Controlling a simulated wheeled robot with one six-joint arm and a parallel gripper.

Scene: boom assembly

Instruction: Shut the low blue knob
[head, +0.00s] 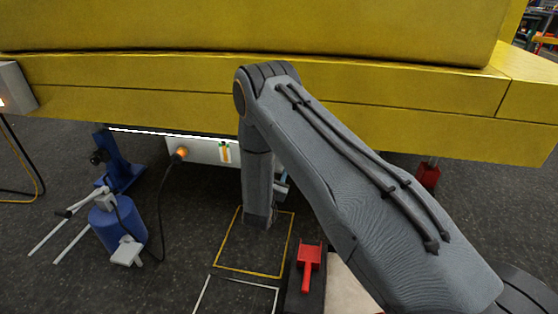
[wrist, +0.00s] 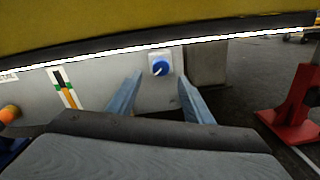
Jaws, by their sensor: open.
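The blue knob (wrist: 160,67) shows in the wrist view on a pale square plate on the side of a low grey box (wrist: 100,75). The knob is round and carries a white mark that slants down to the left. My gripper (wrist: 158,85) is open, with one blue-grey finger on each side of the picture's middle and nothing between them. The knob appears beyond and between the fingertips, apart from them. In the head view the grey box (head: 205,151) sits under the yellow boom, and my arm hides the knob. Only a bit of my gripper (head: 281,187) shows there.
The yellow boom (head: 250,90) hangs low over the box. An orange plug (head: 181,153) with a black cable is on the box's left. A blue stand (head: 120,165), a blue canister (head: 118,225) and a red-handled block (head: 308,262) stand on the floor. A red stand (wrist: 292,105) is at right.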

